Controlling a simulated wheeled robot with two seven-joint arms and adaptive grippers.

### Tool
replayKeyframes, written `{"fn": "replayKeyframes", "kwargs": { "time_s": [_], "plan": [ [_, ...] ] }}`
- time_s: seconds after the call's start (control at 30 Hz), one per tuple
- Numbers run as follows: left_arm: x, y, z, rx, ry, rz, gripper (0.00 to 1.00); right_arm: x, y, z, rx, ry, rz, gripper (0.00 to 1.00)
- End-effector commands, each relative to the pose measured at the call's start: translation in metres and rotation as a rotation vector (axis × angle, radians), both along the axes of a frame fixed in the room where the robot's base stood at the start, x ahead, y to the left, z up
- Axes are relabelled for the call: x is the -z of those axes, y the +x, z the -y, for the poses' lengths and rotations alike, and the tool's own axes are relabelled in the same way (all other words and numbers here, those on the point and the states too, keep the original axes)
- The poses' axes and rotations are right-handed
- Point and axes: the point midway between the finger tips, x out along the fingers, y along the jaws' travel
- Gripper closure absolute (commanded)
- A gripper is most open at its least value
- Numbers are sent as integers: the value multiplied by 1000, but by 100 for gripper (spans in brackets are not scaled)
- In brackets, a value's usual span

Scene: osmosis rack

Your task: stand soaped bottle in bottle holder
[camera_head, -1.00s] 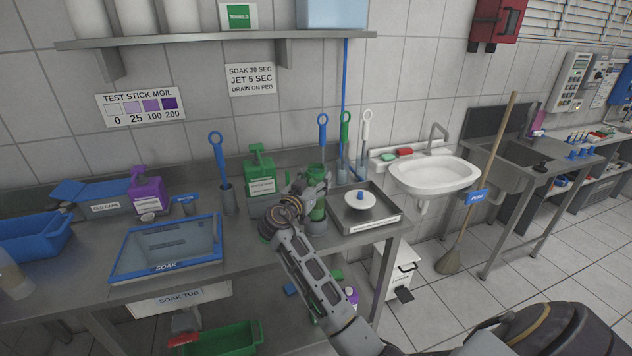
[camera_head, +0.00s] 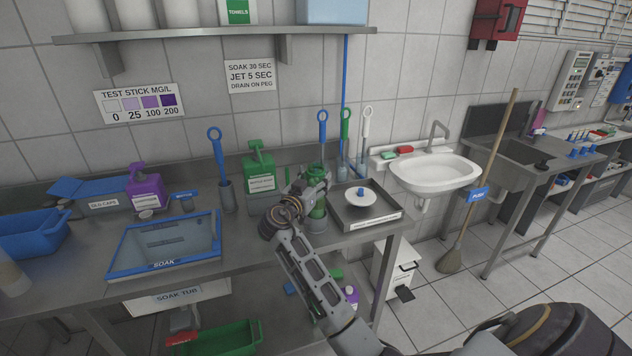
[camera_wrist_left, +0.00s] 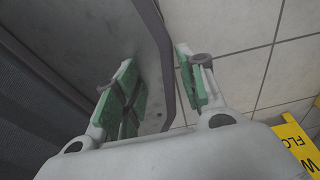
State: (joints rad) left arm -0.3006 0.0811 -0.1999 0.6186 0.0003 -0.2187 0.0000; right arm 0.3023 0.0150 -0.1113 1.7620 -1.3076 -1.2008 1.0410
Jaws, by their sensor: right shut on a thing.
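My right gripper (camera_head: 316,188) is shut on a green bottle (camera_head: 317,167) at the front of the steel counter, left of the drain tray. The bottle looks upright, and my fingers cover its middle. A green cylindrical part (camera_head: 317,214) shows below my fingers. I cannot tell whether it is the bottle's lower part or a bottle holder around it. Any soap on the bottle is too small to make out. My left gripper (camera_wrist_left: 160,88) shows only in the left wrist view, open and empty, with green pads apart beside a grey panel edge.
The drain tray (camera_head: 385,222) with a white disc stands right of the bottle. A green pump bottle (camera_head: 260,172) and grey brush cup (camera_head: 227,197) stand left. The blue soak tub (camera_head: 122,250) is further left. A yellow floor sign (camera_wrist_left: 298,145) is near my left gripper.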

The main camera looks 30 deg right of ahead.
Motion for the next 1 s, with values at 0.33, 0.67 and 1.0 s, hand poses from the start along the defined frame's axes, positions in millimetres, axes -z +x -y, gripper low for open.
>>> {"fn": "replayKeyframes", "kwargs": {
  "time_s": [0.33,0.67,1.0],
  "plan": [
    [10,1,-1,0,1,1,60,8,0,0,0,0,0,71],
    [20,2,-4,0,5,2,60,17,0,0,0,0,0,71],
    [30,1,-3,1,3,0,60,25,0,0,0,-1,1,71]
  ]
}}
